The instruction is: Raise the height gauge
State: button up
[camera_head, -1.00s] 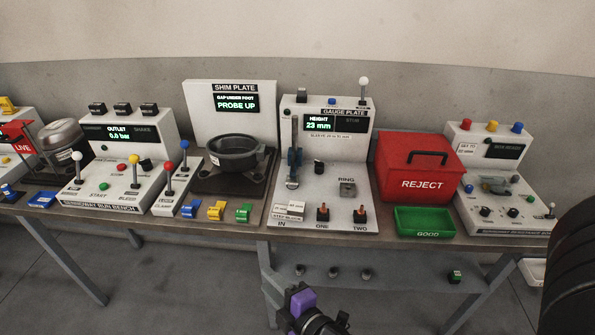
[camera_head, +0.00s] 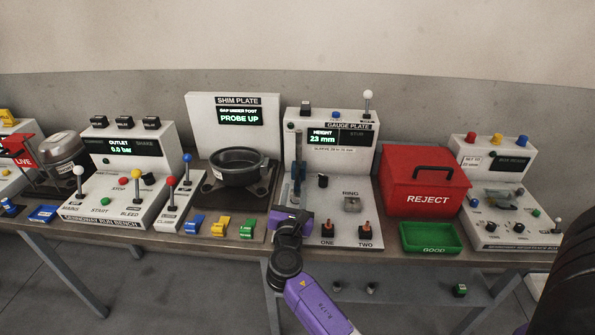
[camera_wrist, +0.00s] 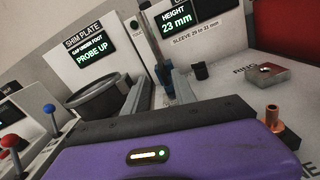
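The height gauge (camera_head: 298,172) is a dark upright column with a blue part low on it, at the left of the white gauge plate (camera_head: 334,187). The gauge display (camera_head: 323,137) reads HEIGHT 23 mm. My gripper (camera_head: 291,200) is in front of the lower gauge and hides its foot and the white block before it. In the wrist view, the two grey fingers of my gripper (camera_wrist: 160,83) stand apart, with the blue gauge part (camera_wrist: 158,62) seen between and beyond them. I cannot tell whether they touch it.
The shim plate with a dark bowl (camera_head: 238,166) stands left of the gauge. A ring block (camera_head: 352,204) and two pegs marked ONE and TWO (camera_head: 364,229) sit right of it. A red REJECT box (camera_head: 425,190) and a green GOOD tray (camera_head: 430,238) lie further right.

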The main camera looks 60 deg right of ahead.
aim_at(297, 169)
jog(key=x, duration=1)
jog(key=shift+w+d, duration=0.15)
jog(key=shift+d, duration=0.1)
grip_shut()
jog(key=shift+w+a+r, duration=0.1)
dwell(0.9)
